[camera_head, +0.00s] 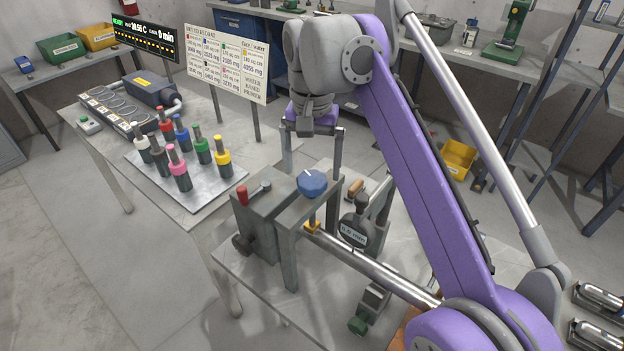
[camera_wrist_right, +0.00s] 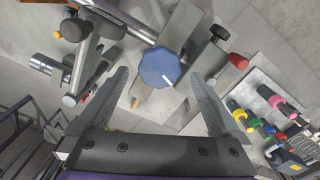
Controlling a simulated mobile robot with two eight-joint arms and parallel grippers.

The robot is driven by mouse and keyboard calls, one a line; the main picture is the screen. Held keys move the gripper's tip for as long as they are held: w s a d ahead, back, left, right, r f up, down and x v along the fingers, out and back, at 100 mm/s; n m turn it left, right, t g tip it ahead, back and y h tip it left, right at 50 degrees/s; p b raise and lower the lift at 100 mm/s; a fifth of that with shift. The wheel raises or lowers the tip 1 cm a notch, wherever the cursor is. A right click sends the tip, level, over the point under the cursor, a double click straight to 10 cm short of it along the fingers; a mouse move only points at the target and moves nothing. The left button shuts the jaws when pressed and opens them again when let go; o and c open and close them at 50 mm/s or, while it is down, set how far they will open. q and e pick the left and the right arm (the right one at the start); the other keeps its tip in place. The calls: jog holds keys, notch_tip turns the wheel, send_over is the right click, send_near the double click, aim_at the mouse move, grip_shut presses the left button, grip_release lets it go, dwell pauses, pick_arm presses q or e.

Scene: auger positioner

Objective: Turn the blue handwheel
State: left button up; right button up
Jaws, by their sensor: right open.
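The blue handwheel (camera_head: 312,183) is a faceted knob with a white mark on its top. It sits on a grey bracket of the machine on the near table. It also shows in the right wrist view (camera_wrist_right: 159,67), between the two fingers in the picture. My right gripper (camera_head: 311,160) points down over the handwheel with its fingers spread apart. In the right wrist view the gripper (camera_wrist_right: 158,78) is open and holds nothing. Whether the fingertips reach down to the wheel's sides is unclear; no contact is visible. My left gripper is not in view.
A red-knobbed lever (camera_head: 243,195) stands left of the handwheel. A gauge (camera_head: 353,233) and a long metal tube (camera_head: 375,268) are to the right and in front. A plate (camera_head: 200,190) with several coloured-capped cylinders and a sign (camera_head: 227,62) stand at left.

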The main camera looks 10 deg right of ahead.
jog(key=shift+f, duration=1.35)
jog(key=c, duration=1.3)
